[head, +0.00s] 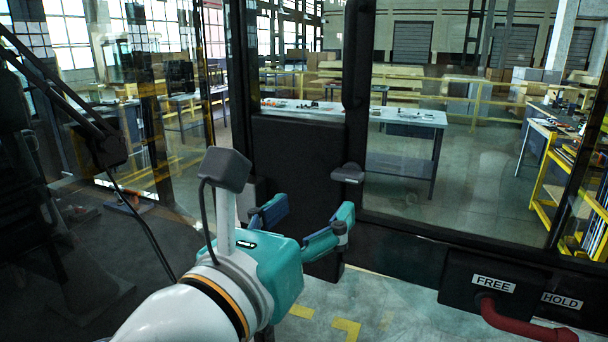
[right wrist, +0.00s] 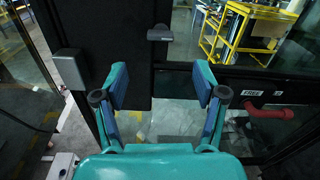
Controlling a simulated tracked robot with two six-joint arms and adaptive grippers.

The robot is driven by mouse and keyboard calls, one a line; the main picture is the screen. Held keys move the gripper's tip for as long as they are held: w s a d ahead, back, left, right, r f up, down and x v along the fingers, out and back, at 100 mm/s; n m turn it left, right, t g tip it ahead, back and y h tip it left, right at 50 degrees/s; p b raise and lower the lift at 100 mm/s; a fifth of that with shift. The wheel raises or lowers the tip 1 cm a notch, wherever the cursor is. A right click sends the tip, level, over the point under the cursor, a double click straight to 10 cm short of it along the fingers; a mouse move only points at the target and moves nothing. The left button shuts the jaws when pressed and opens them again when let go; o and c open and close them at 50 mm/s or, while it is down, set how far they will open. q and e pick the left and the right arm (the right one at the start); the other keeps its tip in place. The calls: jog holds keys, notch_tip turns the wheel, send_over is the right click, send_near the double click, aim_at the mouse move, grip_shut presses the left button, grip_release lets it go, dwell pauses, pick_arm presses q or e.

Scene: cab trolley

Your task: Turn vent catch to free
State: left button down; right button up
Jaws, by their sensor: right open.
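The vent catch is a red lever (head: 525,325) on a black housing (head: 455,290) at the bottom right of the head view. A FREE label (head: 493,284) sits above the lever's inner end. A HOLD label (head: 562,301) sits further right, and the lever runs right, with its outer end below that label. The right wrist view shows the red lever (right wrist: 270,113) at the right, under the FREE label (right wrist: 254,93). My right gripper (head: 310,212) is open and empty, left of the lever and apart from it; its fingers (right wrist: 160,82) also show in the wrist view. My left gripper is not in view.
A black door panel (head: 295,165) with a small dark latch-like block (head: 348,173) stands just beyond my right gripper. A dark frame rail (head: 430,228) runs right under the glass. Workbenches (head: 405,116) and yellow railings lie beyond the glass. Space between gripper and lever looks clear.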

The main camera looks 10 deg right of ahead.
aim_at(344, 177)
jog(key=p+x, duration=0.1)
jog(key=x, duration=0.9)
jog(key=shift+w+d+p, duration=0.1)
jog(key=shift+p, duration=0.2)
jog(key=c, duration=1.1)
jog(key=shift+m+b, duration=0.3)
jog(key=shift+m, duration=0.4)
jog(key=shift+c, duration=0.2)
jog(key=o, duration=1.1)
jog(key=shift+o, duration=0.2)
jog(key=v, duration=1.2)
jog(key=shift+w+f, duration=0.1)
